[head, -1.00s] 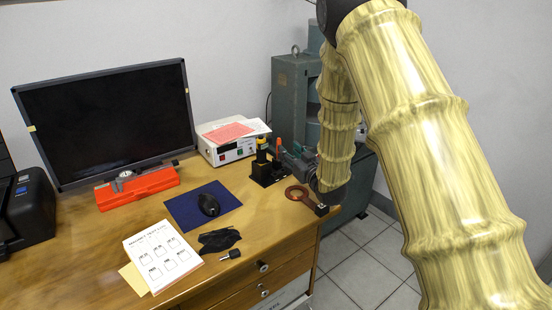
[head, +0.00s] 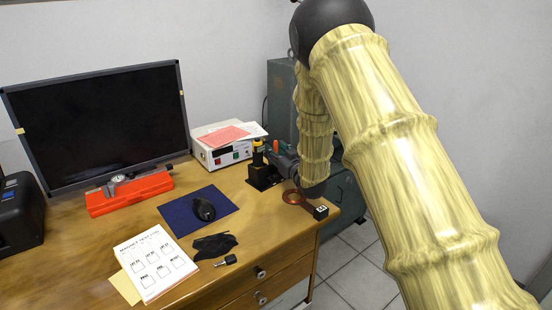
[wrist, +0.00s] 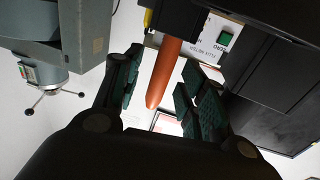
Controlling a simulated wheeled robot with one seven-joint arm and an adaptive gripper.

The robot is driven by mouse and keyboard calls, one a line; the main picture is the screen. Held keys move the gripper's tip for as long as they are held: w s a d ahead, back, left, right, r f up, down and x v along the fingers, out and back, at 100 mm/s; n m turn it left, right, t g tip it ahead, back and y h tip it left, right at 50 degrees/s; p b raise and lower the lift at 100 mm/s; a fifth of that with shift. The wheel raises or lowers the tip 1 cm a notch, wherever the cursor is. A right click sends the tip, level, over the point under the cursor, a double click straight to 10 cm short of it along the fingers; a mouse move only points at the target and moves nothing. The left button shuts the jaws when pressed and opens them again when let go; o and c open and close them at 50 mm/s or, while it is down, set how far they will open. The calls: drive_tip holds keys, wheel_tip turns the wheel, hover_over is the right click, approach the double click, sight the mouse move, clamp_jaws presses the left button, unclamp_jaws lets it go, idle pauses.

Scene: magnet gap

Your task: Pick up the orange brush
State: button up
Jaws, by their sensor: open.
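The orange brush (head: 276,146) stands in a black holder (head: 263,172) at the right back of the desk; only its orange handle shows. In the wrist view the orange handle (wrist: 166,72) reaches in between the two dark green-padded fingers. My gripper (wrist: 163,80) is open, with a finger on each side of the handle and a visible gap beside it. I cannot tell whether either finger touches it. In the head view my gripper (head: 285,157) is a grey shape right beside the brush, partly hidden by my arm. The bristles are hidden.

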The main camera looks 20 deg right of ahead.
drive_tip(key=shift+w, duration=0.45)
clamp_jaws()
